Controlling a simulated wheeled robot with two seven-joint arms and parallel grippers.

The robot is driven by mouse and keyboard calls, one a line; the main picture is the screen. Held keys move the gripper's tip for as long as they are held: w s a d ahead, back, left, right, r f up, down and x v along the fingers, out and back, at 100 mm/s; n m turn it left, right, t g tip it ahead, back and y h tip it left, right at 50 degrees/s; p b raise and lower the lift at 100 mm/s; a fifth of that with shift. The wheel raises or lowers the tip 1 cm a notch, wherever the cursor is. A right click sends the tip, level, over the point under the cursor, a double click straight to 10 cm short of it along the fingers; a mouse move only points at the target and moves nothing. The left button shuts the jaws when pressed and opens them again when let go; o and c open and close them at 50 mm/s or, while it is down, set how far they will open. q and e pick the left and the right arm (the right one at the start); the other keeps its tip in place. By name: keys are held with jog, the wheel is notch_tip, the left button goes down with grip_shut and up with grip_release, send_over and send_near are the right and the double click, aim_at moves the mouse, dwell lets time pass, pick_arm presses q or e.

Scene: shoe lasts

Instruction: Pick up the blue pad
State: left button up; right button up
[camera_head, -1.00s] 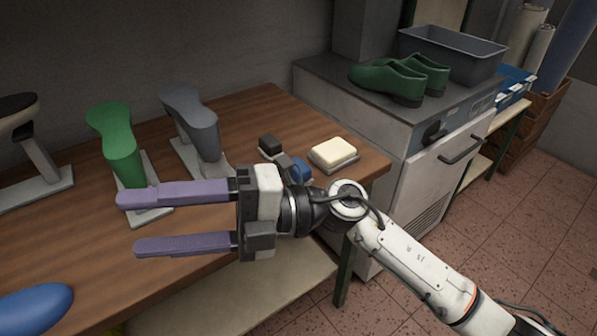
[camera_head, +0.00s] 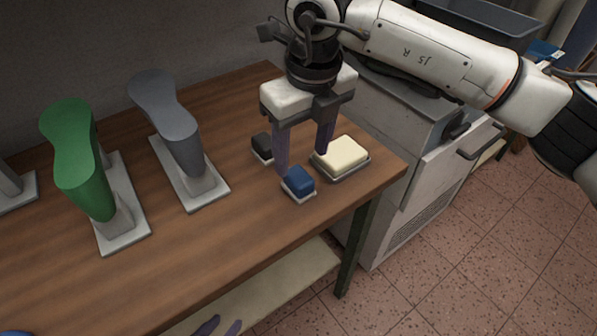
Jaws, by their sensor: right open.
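The blue pad (camera_head: 299,181) is a small blue block on a pale base, lying on the wooden bench near its right front edge. My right gripper (camera_head: 303,160) points down with its two purple fingers apart, above and just behind the blue pad. One finger overlaps the pad's back left side in the picture; I cannot tell if they touch. Nothing is between the fingers. Of my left gripper (camera_head: 219,327), only purple fingertips show at the bottom edge; the rest is out of frame.
A black pad (camera_head: 262,146) lies behind left of the blue one. A cream block in a grey tray (camera_head: 345,174) is close on the right. Grey (camera_head: 178,135) and green (camera_head: 80,160) shoe lasts stand left on the wooden bench (camera_head: 215,235). A grey-white cabinet (camera_head: 410,190) stands right.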

aim_at(298, 175)
jog(key=f, duration=0.5)
jog(key=f+p, duration=0.1)
jog(key=f, duration=0.1)
jog(key=shift+w+a+f, duration=0.35)
jog(key=shift+w, duration=0.05)
jog(key=c, duration=1.2)
jog(key=shift+r, duration=0.1)
notch_tip(298, 175, up, 10)
jog(key=shift+f+b, duration=0.1)
jog(key=shift+b, duration=0.35)
